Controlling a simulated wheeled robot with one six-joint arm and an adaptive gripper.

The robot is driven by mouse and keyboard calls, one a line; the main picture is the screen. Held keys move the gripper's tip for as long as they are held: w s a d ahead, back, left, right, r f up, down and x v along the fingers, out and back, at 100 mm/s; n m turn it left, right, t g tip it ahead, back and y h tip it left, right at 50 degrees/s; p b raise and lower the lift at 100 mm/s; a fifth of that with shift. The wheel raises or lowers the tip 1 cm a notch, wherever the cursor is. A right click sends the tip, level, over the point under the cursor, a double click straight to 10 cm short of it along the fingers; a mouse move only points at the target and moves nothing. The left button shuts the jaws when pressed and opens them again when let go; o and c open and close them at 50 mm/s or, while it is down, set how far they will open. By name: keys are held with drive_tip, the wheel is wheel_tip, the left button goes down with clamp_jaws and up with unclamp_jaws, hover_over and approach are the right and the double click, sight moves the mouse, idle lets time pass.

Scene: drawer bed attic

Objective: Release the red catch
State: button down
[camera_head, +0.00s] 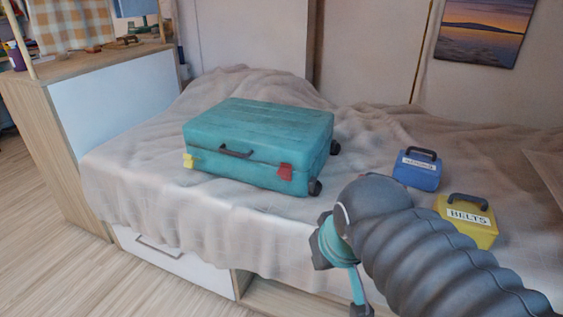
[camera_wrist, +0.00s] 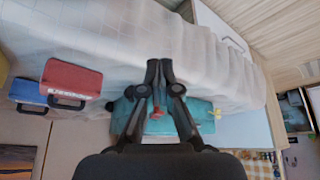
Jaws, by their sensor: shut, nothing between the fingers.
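A teal suitcase (camera_head: 255,135) lies flat and closed on the bed; it also shows in the wrist view (camera_wrist: 201,108). The red catch (camera_head: 285,172) is at the right end of its front side, and a yellow catch (camera_head: 188,160) is at the left end. A dark handle (camera_head: 237,152) sits between them. In the wrist view the red catch (camera_wrist: 157,113) shows between my finger links, below the fingertips. My gripper (camera_wrist: 159,62) is shut and empty, apart from the suitcase. In the head view my arm is to the right and in front of it; the fingertips are not clear there.
A blue box (camera_head: 416,170) and a yellow box labelled BELTS (camera_head: 466,221) stand on the bed at right. A red box (camera_wrist: 72,78) shows in the wrist view. A white drawer (camera_head: 165,258) is under the bed. Wrinkled bedding around the suitcase is clear.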

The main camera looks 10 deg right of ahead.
drive_tip(key=w+r+n+g+p, duration=0.1)
drive_tip(key=w+r+n, duration=0.1)
drive_tip(key=w+r, duration=0.5)
wheel_tip(320, 180, up, 8)
drive_tip(key=f+n+g+p, duration=0.1)
drive_tip(key=n+g+p, duration=0.25)
drive_tip(key=n, duration=0.45)
hover_over(282, 172)
drive_tip(key=shift+r+g, duration=0.25)
drive_tip(key=shift+g, duration=0.2)
wheel_tip(282, 172, down, 14)
drive_tip(key=shift+f+b, duration=0.1)
drive_tip(key=shift+b, duration=0.95)
drive_tip(key=shift+s+b, duration=0.1)
drive_tip(key=shift+b, duration=0.2)
